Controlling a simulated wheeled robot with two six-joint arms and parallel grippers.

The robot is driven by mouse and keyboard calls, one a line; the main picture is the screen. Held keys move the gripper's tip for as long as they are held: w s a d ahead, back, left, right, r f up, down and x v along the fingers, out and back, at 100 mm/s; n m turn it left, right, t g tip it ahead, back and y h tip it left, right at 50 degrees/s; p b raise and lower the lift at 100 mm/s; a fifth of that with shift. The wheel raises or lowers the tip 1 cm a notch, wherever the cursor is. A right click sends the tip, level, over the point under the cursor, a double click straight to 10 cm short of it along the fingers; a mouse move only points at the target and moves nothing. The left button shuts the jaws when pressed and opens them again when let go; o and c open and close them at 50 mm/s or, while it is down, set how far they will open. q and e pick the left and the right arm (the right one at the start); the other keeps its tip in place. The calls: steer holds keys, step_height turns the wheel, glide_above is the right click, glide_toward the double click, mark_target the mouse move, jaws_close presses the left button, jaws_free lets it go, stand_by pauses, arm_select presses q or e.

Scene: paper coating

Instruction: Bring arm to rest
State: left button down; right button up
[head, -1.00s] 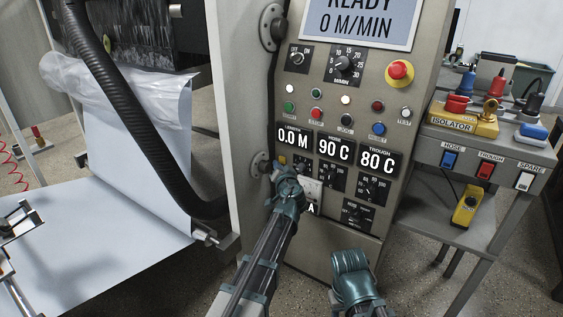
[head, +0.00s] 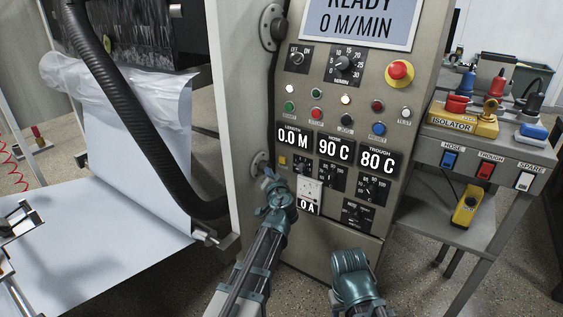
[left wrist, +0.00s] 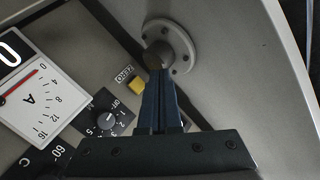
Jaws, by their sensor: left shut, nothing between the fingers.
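My left gripper (head: 267,172) is in front of the lower left of the control panel (head: 290,220), with its arm coming up from the bottom. In the left wrist view its fingers (left wrist: 160,80) are together with nothing between them. Their tips overlap a round grey flange with a knob (left wrist: 168,45); I cannot tell whether they touch it. A yellow ZERO button (left wrist: 137,85) and a small rotary knob (left wrist: 108,118) are left of the fingers. My right arm (head: 352,278) shows at the bottom centre, but its fingertips cannot be made out.
The white paper web (head: 130,160) and a black hose (head: 125,110) are at the left. A red emergency button (head: 399,73) is high on the panel. A side bench (head: 480,155) with coloured switches and a yellow isolator (head: 460,122) stands at the right. Speckled floor shows below.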

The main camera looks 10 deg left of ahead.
arm_select(q)
steer(key=shift+s, duration=0.1)
steer(key=s+d+f+g+h+p, duration=0.2)
steer(key=s+d+f+g, duration=0.25)
steer(key=s, duration=0.65)
steer(key=s+d+f+m+g+h+p, duration=0.15)
steer(key=s+d+f+g, duration=0.35)
steer(key=s, duration=0.6)
steer(key=s+d+f+g+h+p, duration=0.2)
steer(key=s+d+f+g, duration=0.3)
steer(key=s, duration=0.6)
step_height(320, 180, up, 39)
steer(key=d+p, duration=0.2)
steer(key=p, duration=3.5)
steer(key=shift+s+p, duration=0.35)
steer(key=shift+s, duration=0.05)
steer(key=shift+g, duration=0.25)
steer(key=shift+w, duration=0.1)
